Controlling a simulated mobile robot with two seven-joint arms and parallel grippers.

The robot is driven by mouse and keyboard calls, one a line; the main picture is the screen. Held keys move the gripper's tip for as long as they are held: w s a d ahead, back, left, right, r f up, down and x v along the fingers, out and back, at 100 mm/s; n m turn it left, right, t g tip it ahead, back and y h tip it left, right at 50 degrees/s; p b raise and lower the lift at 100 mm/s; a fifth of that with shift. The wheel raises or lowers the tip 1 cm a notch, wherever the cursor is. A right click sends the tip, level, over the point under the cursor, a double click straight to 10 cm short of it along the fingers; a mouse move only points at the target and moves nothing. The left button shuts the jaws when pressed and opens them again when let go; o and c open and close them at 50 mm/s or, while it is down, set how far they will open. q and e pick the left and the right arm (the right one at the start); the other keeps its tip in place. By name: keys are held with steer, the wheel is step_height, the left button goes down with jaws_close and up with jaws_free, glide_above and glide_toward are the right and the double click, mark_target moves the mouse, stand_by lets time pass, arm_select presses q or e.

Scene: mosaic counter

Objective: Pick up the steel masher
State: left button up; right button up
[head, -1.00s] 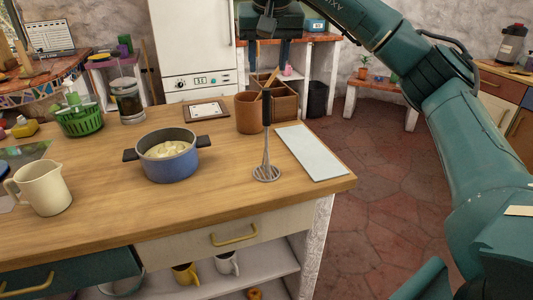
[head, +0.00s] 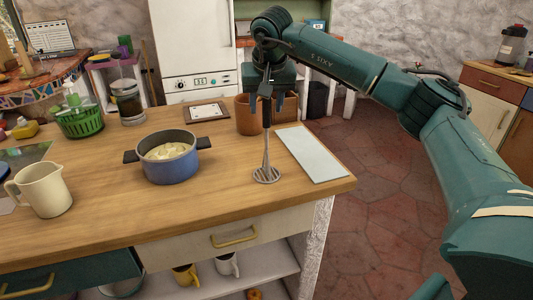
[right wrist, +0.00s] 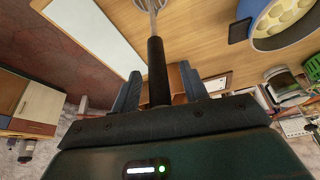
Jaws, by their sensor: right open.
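The steel masher (head: 266,155) stands upright on the wooden counter, its round perforated head down and its black handle up. In the right wrist view the masher's black handle (right wrist: 157,70) runs between the two fingers, with the steel shaft beyond. My right gripper (head: 267,102) is at the top of the handle in the head view, pointing down. In the right wrist view the gripper (right wrist: 159,73) is open, with a gap on each side of the handle. My left gripper is not in view.
A blue pot (head: 170,167) stands left of the masher. A pale board (head: 311,153) lies close on its right. A brown pot (head: 247,116) stands behind, and a cream jug (head: 45,190) is at the far left. The counter front between jug and masher is clear.

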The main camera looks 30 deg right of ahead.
steer(key=shift+c, duration=0.3)
jaws_close()
steer(key=shift+r, duration=0.1)
